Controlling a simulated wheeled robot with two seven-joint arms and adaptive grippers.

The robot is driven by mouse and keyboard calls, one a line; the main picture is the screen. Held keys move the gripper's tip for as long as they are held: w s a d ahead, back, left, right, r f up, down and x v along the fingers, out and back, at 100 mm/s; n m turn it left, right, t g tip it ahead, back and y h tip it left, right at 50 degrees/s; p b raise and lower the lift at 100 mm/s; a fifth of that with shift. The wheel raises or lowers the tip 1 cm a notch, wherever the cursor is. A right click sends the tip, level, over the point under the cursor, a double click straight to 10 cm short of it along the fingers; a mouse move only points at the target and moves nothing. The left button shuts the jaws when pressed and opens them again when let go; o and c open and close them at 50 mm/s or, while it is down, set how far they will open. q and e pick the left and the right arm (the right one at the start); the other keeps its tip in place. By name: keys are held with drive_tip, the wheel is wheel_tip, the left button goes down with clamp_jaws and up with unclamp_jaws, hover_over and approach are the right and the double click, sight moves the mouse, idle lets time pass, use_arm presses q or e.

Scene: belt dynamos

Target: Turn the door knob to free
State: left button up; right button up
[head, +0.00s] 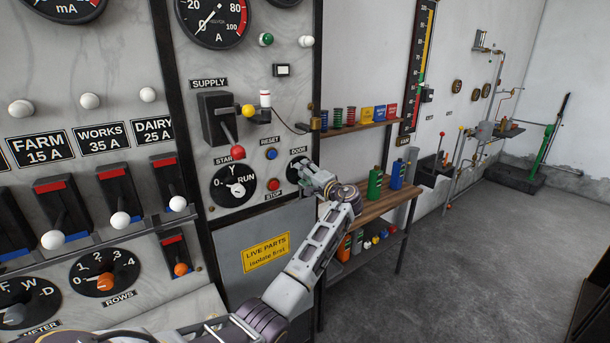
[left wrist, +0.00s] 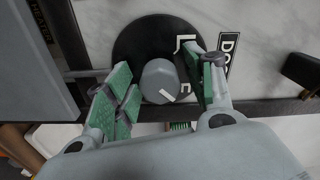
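The door knob (left wrist: 160,82) is a grey round knob with a white pointer line, on a black dial (left wrist: 130,40) with partly hidden white letters. The pointer slants to the picture's lower right in the left wrist view. In the head view the dial (head: 295,166) sits under the DOOR label, and my gripper hides most of it. My left gripper (head: 312,179) is at the dial. In the left wrist view its green-padded fingers (left wrist: 165,90) stand on either side of the knob, with a narrow gap showing on the right. My right gripper is not in view.
The red STOP button (head: 273,184) and START/RUN dial (head: 234,186) lie left of my gripper. The SUPPLY lever (head: 222,120) is above left. A wooden shelf with bottles (head: 375,184) stands right of the panel. Open floor (head: 470,260) lies further right.

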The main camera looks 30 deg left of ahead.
use_arm(q)
drive_tip(key=shift+d, duration=0.1)
drive_tip(key=v, duration=1.1)
drive_tip(key=shift+s+d, duration=0.15)
drive_tip(key=shift+d, duration=0.25)
idle(0.5)
